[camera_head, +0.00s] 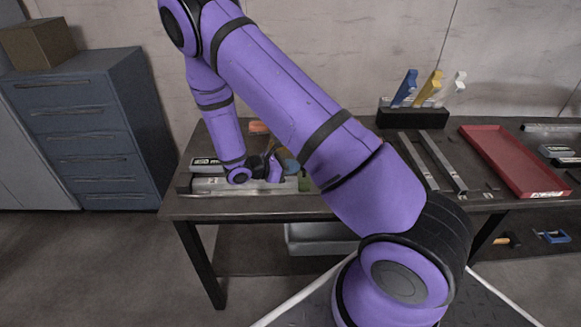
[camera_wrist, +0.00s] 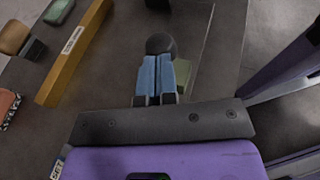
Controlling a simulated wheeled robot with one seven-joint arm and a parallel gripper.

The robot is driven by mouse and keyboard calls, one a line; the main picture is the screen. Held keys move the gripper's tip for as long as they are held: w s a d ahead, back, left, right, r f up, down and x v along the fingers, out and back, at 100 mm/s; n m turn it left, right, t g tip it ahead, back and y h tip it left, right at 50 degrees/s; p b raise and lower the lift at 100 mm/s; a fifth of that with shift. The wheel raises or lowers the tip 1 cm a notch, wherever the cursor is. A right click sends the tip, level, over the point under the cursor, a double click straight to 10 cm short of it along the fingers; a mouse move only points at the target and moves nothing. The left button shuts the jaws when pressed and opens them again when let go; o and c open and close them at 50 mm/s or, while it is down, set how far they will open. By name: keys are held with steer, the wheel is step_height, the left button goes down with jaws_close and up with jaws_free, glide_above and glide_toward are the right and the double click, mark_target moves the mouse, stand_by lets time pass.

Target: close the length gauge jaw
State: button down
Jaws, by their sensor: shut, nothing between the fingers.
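A long light-grey metal body, which looks like the length gauge (camera_head: 212,185), lies along the front left of the workbench. My gripper (camera_head: 272,172) is low over its right part, and my wrist hides much of that area. The gauge jaw cannot be made out in the head view. In the wrist view my gripper's two blue fingers (camera_wrist: 157,68) are together with nothing between them. A dark round knob (camera_wrist: 160,44) shows just at or past their tips; whether they touch it I cannot tell. A green block (camera_wrist: 183,74) sits beside the fingers on the right.
A yellow-brown bar with a label (camera_wrist: 72,52) lies left of the fingers. On the bench's right are two metal rails (camera_head: 447,165), a red tray (camera_head: 512,160) and a dark rack (camera_head: 413,117) with coloured tools. A blue drawer cabinet (camera_head: 87,135) stands left.

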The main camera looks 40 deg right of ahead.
steer(key=s+d, duration=0.2)
steer(key=d, duration=0.1)
steer(key=s+d, duration=0.4)
steer(key=d, duration=0.1)
steer(key=shift+d, duration=0.3)
steer(key=shift+w+a, duration=0.1)
steer(key=shift+a, duration=0.3)
steer(key=f+v, duration=0.1)
steer(key=v, duration=1.2)
steer(key=shift+w+a, duration=0.3)
steer(key=shift+a, duration=0.05)
steer(key=shift+r, duration=0.25)
steer(key=s+a+r+m+y, duration=0.2)
steer(key=s+r+m+y, duration=0.25)
steer(key=r, duration=0.65)
steer(key=s+a+r+m+y, duration=0.1)
steer(key=s+r+m+y, duration=0.35)
steer(key=r, duration=0.65)
steer(key=s+a+r+m+t+y, duration=0.5)
steer(key=s+r+t, duration=0.3)
steer(key=s+r, duration=0.5)
steer(key=shift+a+r+m, duration=0.25)
steer(key=shift+r+m, duration=0.05)
steer(key=shift+m, duration=0.6)
